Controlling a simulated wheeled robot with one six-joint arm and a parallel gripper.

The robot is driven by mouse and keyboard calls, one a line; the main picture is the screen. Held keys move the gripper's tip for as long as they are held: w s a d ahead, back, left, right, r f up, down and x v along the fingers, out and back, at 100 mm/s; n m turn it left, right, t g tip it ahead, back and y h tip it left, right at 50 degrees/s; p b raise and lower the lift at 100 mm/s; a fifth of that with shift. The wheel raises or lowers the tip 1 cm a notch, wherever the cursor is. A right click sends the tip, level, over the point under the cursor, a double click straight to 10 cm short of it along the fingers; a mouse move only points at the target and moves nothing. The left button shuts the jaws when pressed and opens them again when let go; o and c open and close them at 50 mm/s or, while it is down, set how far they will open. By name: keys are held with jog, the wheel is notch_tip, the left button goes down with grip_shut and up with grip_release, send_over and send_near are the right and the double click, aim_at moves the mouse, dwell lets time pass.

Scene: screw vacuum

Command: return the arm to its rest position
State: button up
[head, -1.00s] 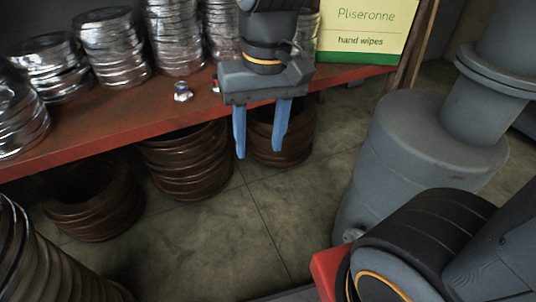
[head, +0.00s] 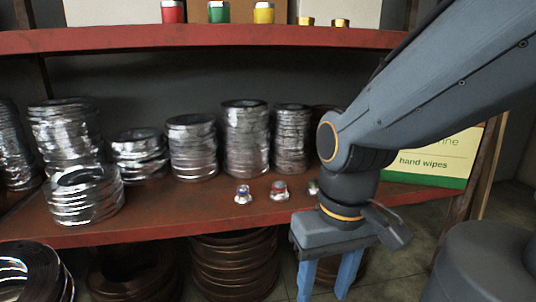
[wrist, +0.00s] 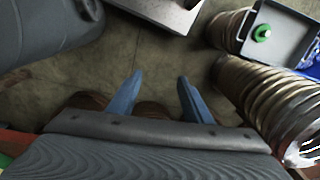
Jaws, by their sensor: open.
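My gripper (head: 326,280) hangs pointing down in front of the red shelf's front edge, at the lower right of the head view. Its two blue fingers are apart with nothing between them. The wrist view also shows the open blue fingers (wrist: 155,92) over the floor. My grey arm reaches in from the upper right of the head view and bends down at the wrist.
The red shelf board (head: 160,222) holds several wrapped silver coils (head: 245,140), small metal fittings (head: 243,194) and a hand wipes box (head: 432,162). Brown coils (head: 235,265) stand below. A grey tray (wrist: 278,42) holds a green ring (wrist: 262,33).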

jog(key=d+r+m+p, duration=0.3)
jog(key=d+r+p, duration=0.6)
jog(key=p, duration=1)
jog(key=shift+d+r+h, duration=0.3)
jog(key=shift+r, duration=0.6)
